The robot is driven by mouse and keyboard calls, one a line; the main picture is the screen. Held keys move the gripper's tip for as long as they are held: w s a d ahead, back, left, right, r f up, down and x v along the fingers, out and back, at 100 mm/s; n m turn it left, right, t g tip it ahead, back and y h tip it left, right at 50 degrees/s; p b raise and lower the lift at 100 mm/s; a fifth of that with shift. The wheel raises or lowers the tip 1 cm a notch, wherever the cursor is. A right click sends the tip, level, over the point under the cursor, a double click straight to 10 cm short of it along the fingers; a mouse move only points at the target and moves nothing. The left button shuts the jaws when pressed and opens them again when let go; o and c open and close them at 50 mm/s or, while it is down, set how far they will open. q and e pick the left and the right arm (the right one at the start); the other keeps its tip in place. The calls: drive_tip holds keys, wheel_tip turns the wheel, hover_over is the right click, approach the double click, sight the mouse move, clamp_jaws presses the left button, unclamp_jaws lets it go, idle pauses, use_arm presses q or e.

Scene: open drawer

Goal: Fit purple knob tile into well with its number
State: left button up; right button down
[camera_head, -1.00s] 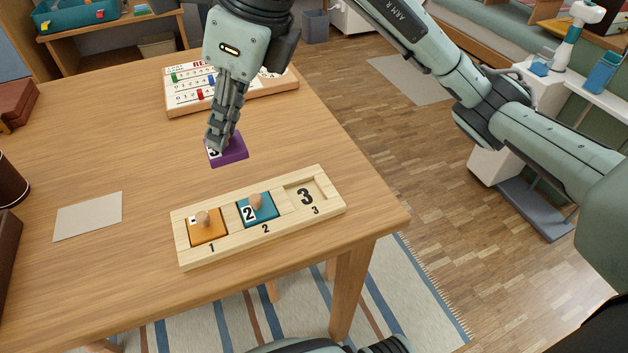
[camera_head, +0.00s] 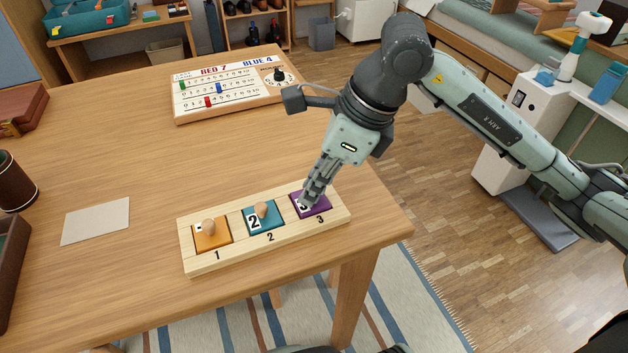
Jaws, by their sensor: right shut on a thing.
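The purple tile (camera_head: 322,208) is at the well marked 3, at the right end of the pale wooden board (camera_head: 287,246). It looks level with the other tiles, but I cannot tell whether it is fully seated. Its number is partly covered by my fingers. My right gripper (camera_head: 308,200) is shut on its knob, which the fingers hide. An orange tile (camera_head: 213,238) with a wooden knob sits in well 1, and a teal tile (camera_head: 264,222) marked 2 sits in well 2. My left gripper is not in view.
A score board (camera_head: 232,88) with coloured sliders lies at the back of the table. A grey card (camera_head: 95,221) lies at the left, near a dark cup (camera_head: 14,185) and a brown box (camera_head: 12,265). The table between card and wooden board is clear.

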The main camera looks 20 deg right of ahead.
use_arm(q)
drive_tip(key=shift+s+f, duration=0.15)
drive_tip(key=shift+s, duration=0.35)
use_arm(e)
drive_tip(key=shift+f, duration=0.15)
drive_tip(key=c, duration=1.5)
unclamp_jaws()
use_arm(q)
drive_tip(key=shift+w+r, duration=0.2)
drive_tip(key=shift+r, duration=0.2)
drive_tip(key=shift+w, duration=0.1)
use_arm(e)
drive_tip(key=shift+r, duration=0.3)
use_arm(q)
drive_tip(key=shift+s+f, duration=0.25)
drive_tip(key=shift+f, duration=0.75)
use_arm(e)
drive_tip(key=v, duration=1.1)
drive_tip(key=shift+s+d+r, duration=0.1)
drive_tip(key=shift+s+r, duration=0.05)
drive_tip(key=shift+r, duration=0.2)
